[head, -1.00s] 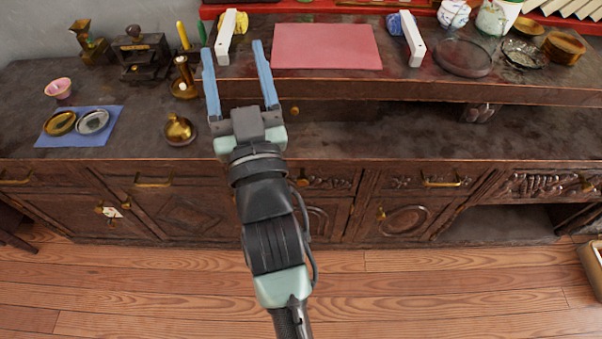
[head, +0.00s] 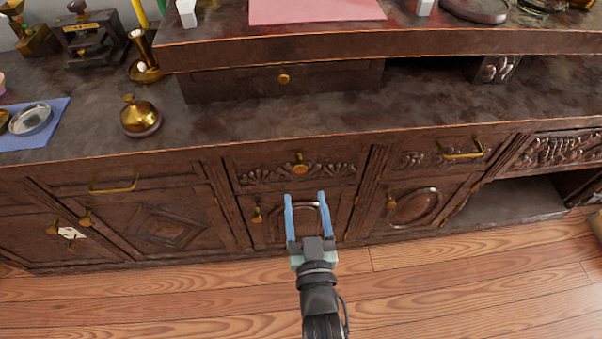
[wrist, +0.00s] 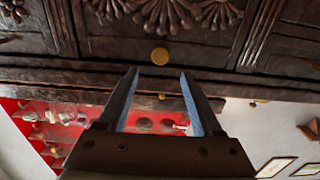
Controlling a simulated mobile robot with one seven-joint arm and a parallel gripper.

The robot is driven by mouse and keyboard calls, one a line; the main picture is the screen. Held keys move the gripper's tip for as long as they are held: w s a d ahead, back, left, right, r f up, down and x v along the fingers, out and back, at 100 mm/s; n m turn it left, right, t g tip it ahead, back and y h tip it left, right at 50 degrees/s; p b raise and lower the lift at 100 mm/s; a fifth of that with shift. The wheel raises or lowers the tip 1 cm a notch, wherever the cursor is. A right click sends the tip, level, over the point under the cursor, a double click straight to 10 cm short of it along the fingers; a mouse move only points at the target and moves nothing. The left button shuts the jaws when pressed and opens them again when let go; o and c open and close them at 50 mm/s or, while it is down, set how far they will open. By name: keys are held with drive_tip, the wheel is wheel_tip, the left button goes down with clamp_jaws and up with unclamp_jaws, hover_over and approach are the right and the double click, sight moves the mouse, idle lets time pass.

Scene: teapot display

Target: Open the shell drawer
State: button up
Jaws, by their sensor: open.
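The shell drawer (head: 262,174) is dark carved wood with shell shapes on its front, below the counter edge in the middle of the head view. It looks closed, level with the cabinet front. Its round brass knob (head: 299,168) is at the centre. The wrist view shows the shell carvings (wrist: 165,14) at the top and the brass knob (wrist: 160,56) straight ahead between the fingertips. My gripper (head: 305,197) is open and empty, its two blue fingers showing just below the knob in the head view. In the wrist view my gripper (wrist: 159,73) appears apart from the knob.
A cabinet door (head: 277,222) with a small knob lies below the drawer. Drawers with brass handles (head: 113,184) flank it. A brass bell (head: 141,116) stands on the counter. A small drawer (head: 330,80) sits under the raised shelf. The wooden floor (head: 200,300) in front is clear.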

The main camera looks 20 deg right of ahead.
sight(300, 169)
drive_tip(key=x, duration=0.6)
drive_tip(key=shift+w+b, duration=0.15)
drive_tip(key=shift+b, duration=0.2)
drive_tip(key=shift+x, duration=0.9)
clamp_jaws()
idle(0.3)
